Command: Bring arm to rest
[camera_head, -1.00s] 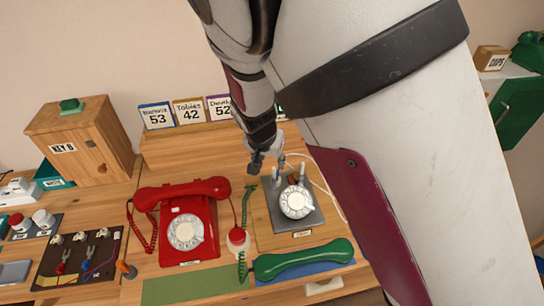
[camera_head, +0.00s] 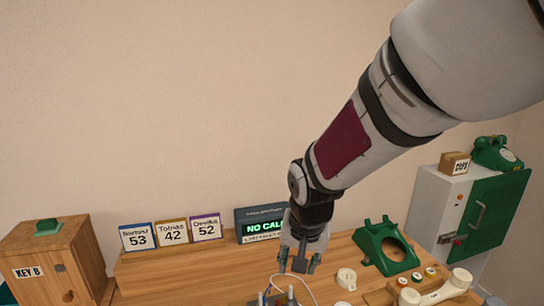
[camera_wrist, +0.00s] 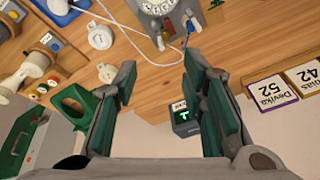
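My gripper (camera_head: 300,265) hangs over the wooden desk (camera_head: 190,275), in front of the dark display box (camera_head: 262,224) with green "NO CALL" text. In the wrist view its two green-padded fingers (camera_wrist: 160,70) stand wide apart with nothing held between them. My arm runs from the upper right down to it. The grey dial phone (camera_head: 275,299) is below the gripper, cut off by the lower edge; its dial shows at the top of the wrist view (camera_wrist: 158,5).
Name cards (camera_head: 172,232) stand left of the display. A wooden "KEY B" box (camera_head: 50,265) is at the far left. A green phone body (camera_head: 385,248) and a cream handset (camera_head: 437,292) lie right. A grey cabinet (camera_head: 432,205) with a green door stands far right.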

